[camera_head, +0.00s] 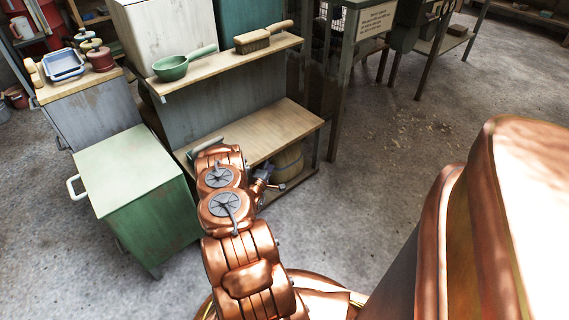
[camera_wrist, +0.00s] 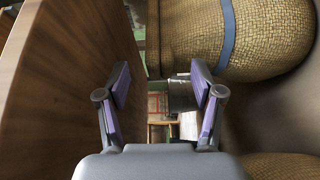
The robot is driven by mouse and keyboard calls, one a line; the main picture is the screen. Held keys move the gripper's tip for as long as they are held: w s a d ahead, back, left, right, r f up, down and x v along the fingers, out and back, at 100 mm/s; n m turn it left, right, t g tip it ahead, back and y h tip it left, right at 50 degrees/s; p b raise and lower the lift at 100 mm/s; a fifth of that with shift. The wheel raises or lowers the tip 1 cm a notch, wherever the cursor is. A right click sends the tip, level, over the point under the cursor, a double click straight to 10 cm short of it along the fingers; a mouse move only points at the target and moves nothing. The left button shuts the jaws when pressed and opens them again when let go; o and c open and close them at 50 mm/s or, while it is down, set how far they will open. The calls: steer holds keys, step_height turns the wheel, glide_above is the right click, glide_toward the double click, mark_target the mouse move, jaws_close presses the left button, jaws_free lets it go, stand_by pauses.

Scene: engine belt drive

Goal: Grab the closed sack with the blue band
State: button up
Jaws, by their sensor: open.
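A woven tan sack (camera_wrist: 272,38) with a blue band (camera_wrist: 228,35) around it fills the upper right of the wrist view. In the head view, my gripper (camera_head: 268,179) is small beside the lower shelf, and a rounded tan thing (camera_head: 289,161) under that shelf may be the sack.
A wooden board (camera_wrist: 62,70) stands close along the left finger. Another woven surface (camera_wrist: 285,166) shows at the lower right of the wrist view. In the head view, a green cabinet (camera_head: 128,170) is left of my arm. The floor (camera_head: 400,140) on the right is open.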

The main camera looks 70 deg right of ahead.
steer(key=shift+d, duration=0.75)
jaws_close()
